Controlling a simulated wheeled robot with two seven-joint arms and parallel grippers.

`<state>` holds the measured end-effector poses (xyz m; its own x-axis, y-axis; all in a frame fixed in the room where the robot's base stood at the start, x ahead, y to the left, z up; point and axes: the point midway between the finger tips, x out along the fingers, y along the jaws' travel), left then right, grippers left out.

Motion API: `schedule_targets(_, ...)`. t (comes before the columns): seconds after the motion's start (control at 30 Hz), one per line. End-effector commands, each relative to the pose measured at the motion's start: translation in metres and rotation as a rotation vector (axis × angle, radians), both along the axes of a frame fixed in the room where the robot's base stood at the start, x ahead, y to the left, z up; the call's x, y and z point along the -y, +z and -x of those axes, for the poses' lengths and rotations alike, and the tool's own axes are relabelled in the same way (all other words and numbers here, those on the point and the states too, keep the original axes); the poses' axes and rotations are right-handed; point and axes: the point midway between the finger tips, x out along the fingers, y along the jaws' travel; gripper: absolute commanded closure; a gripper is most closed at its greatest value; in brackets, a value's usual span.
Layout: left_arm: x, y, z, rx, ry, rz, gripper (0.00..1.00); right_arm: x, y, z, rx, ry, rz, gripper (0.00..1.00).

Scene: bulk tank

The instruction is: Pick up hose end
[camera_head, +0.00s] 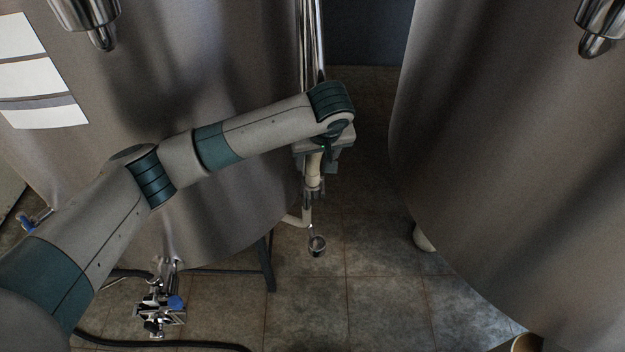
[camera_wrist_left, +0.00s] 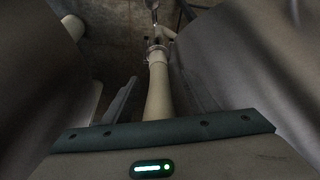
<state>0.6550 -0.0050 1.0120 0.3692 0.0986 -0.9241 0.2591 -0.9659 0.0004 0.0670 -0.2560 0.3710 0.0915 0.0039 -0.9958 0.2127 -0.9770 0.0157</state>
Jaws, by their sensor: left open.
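A pale cream hose end (camera_head: 314,170) hangs below my left gripper (camera_head: 324,147), with a shiny metal fitting (camera_head: 316,243) at its lower tip. In the left wrist view the hose (camera_wrist_left: 158,92) runs from the gripper's edge toward a metal clamp and fitting (camera_wrist_left: 157,50). My left gripper is open, close to the upper part of the hose; its fingers are mostly hidden, and I cannot tell whether they touch the hose. My right gripper is not in view.
Large steel tanks stand on the left (camera_head: 225,70) and right (camera_head: 520,150). A vertical metal pipe (camera_head: 312,40) stands behind the gripper. A valve with a blue handle (camera_head: 160,308) and a black hose (camera_head: 150,343) are low at left. Tiled floor (camera_head: 370,300) is clear between the tanks.

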Motion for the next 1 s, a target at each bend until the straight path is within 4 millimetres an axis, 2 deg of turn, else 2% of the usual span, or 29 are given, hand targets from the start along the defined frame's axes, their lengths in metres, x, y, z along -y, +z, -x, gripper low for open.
schedule_targets(0.03, -0.002, -0.005, -0.003, -0.002, 0.003, -0.004, 0.47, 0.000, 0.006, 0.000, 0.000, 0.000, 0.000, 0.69)
schedule_targets(0.23, -0.003, -0.026, -0.011, 0.000, 0.001, -0.001, 0.47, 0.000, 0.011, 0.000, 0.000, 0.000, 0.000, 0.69)
schedule_targets(0.67, -0.003, -0.030, -0.012, 0.000, 0.000, -0.001, 0.47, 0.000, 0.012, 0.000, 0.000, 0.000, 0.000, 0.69)
schedule_targets(0.83, -0.004, -0.037, -0.017, 0.000, 0.001, -0.002, 0.47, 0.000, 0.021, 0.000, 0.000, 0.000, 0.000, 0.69)
schedule_targets(1.0, -0.004, -0.053, -0.025, -0.001, 0.001, -0.003, 0.47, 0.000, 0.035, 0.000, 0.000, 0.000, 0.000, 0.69)
